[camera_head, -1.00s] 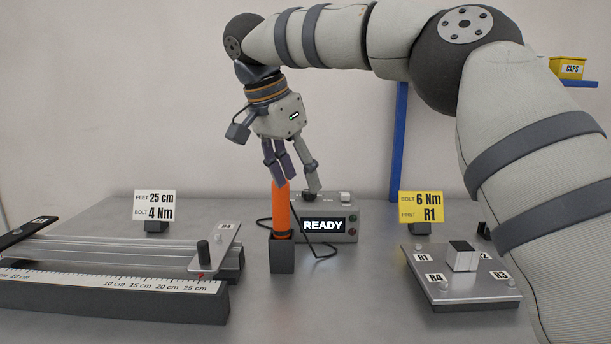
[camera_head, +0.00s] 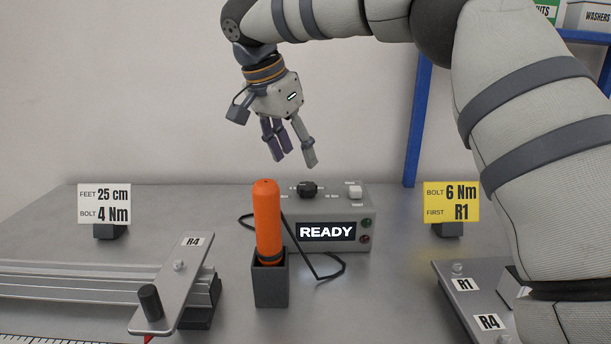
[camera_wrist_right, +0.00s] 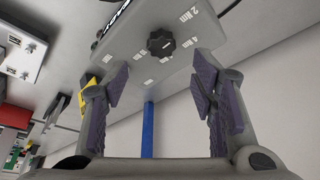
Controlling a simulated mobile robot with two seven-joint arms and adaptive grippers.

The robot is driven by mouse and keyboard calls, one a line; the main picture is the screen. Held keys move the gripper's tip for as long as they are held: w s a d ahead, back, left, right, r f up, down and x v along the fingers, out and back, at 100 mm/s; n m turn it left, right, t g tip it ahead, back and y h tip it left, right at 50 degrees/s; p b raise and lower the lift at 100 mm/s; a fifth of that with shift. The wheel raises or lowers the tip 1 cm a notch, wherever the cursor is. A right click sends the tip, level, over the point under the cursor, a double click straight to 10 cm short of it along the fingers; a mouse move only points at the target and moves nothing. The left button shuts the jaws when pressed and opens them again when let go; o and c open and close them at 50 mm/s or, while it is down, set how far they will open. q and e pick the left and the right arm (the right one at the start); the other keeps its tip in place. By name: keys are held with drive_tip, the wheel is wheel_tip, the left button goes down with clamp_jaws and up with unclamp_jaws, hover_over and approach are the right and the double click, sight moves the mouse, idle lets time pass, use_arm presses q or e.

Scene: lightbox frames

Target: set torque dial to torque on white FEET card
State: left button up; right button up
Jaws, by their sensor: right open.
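The white card (camera_head: 104,204) stands at the back left and reads FEET 25 cm, BOLT 4 Nm. The black torque dial (camera_head: 307,189) sits on top of the grey control box (camera_head: 345,212), whose screen reads READY. In the right wrist view the dial (camera_wrist_right: 160,42) shows beyond and between the fingers, with small labels around it; its exact setting is too small to read. My right gripper (camera_head: 290,160) is open and empty, above and slightly left of the dial, apart from it. It also shows open in the right wrist view (camera_wrist_right: 158,95). My left gripper is not in view.
An orange-handled driver (camera_head: 267,215) stands upright in a dark holder (camera_head: 270,287) in front of the box, with a cable beside it. A yellow card (camera_head: 451,203) stands at the right. A rail fixture (camera_head: 80,279) lies left, a plate fixture (camera_head: 450,283) right.

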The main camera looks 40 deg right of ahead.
sight(307, 185)
drive_tip(key=x, duration=0.7)
drive_tip(key=shift+w+d+f, duration=0.1)
drive_tip(key=shift+d+f, duration=0.1)
drive_tip(key=shift+f, duration=0.2)
drive_tip(key=c, duration=1.1)
